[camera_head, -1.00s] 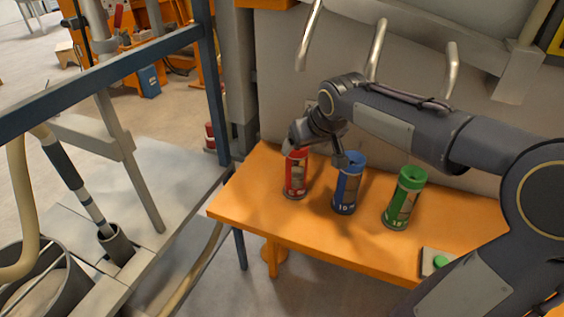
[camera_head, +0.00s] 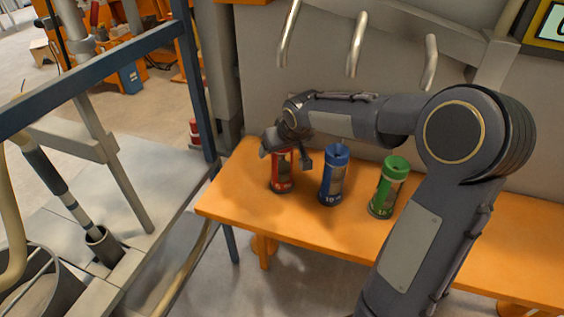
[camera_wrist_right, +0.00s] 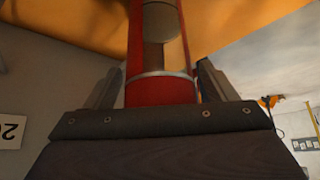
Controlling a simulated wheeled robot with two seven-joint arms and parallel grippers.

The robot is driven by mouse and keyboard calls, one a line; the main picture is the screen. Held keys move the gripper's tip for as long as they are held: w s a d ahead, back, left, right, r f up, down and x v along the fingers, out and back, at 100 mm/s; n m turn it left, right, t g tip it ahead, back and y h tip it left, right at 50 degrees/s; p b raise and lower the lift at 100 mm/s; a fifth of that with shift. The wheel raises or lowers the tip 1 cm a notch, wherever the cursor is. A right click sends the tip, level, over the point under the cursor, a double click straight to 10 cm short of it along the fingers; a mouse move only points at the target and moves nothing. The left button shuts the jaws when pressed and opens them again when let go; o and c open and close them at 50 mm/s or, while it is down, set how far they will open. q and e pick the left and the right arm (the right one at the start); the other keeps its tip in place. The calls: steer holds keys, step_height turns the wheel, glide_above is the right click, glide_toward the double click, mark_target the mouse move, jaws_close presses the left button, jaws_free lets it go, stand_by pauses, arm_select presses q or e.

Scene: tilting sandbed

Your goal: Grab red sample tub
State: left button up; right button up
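The red sample tub (camera_head: 282,172) stands upright on the orange table, leftmost of three tubs. My right gripper (camera_head: 288,154) is at its top, with a finger showing just right of the tub and a small gap between them. In the right wrist view the red tub (camera_wrist_right: 160,88) lies between the two fingers of the right gripper (camera_wrist_right: 160,84), one on each side. The gripper looks open around it; contact is hard to tell there. My left gripper is not in view.
A blue tub (camera_head: 333,178) stands close to the right of the red one, and a green tub (camera_head: 387,188) further right. The orange table (camera_head: 300,225) is clear in front of them. A blue frame post (camera_head: 196,85) is left of the table.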

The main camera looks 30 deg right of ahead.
steer(key=c, duration=1.1)
steer(key=shift+r, duration=0.1)
steer(key=shift+c, duration=0.2)
